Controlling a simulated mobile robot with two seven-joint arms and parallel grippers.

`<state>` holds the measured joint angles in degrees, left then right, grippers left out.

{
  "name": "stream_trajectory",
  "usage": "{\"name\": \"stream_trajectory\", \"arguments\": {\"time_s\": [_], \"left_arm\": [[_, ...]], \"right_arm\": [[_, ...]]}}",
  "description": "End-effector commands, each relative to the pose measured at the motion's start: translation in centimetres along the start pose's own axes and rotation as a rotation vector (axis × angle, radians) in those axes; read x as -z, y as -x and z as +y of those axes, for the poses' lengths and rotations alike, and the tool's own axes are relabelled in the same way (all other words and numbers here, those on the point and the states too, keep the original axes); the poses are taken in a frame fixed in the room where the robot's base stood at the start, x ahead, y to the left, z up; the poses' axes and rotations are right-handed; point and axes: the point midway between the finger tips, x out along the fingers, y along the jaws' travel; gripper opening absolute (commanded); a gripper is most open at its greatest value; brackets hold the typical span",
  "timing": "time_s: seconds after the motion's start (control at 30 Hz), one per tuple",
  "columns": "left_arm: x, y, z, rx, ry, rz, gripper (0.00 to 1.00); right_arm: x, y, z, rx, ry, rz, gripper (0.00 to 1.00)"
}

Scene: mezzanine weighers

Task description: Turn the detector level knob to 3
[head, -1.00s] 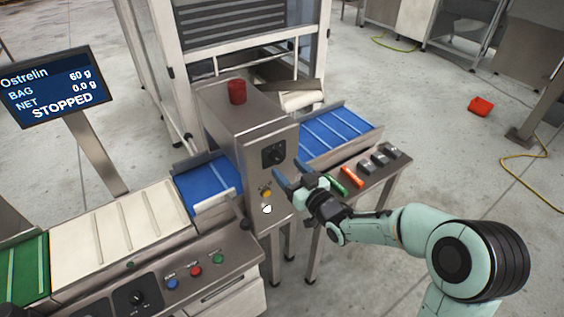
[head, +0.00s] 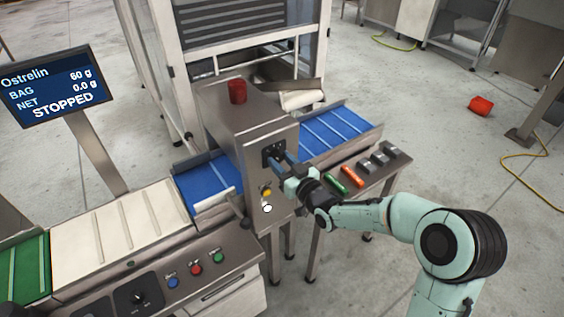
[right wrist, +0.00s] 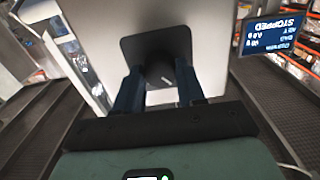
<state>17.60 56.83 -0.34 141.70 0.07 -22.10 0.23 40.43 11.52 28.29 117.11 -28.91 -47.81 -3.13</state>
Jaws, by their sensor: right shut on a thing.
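The detector level knob is a dark knob on a black square plate (head: 268,151) on the front of the steel detector housing (head: 225,115). My right gripper (head: 281,158) has its blue fingers up against this plate. In the right wrist view the fingers (right wrist: 157,92) stand on both sides of the dark knob (right wrist: 159,76) and are shut on it. The knob's pointer and most of its scale markings are hidden or too small to read. My left gripper is not in view.
Below the plate are a yellow button (head: 267,192) and a white knob (head: 267,208). A red beacon (head: 237,91) tops the housing. Blue conveyor belts (head: 335,131) run either side. A small steel table (head: 375,185) with green, orange and grey pieces stands right. The screen (head: 52,86) reads STOPPED.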

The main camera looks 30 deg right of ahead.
Motion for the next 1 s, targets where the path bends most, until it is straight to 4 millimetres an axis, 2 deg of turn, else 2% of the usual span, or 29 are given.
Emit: {"name": "stream_trajectory", "arguments": {"time_s": [0.37, 1.0], "left_arm": [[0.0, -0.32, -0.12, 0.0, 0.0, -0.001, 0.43], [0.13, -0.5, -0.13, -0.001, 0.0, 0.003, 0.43]], "right_arm": [[-0.07, 0.01, -0.05, 0.001, -0.149, -0.001, 0.09], [-0.06, 0.03, -0.05, 0.0, -0.74, -0.002, 0.09]]}}
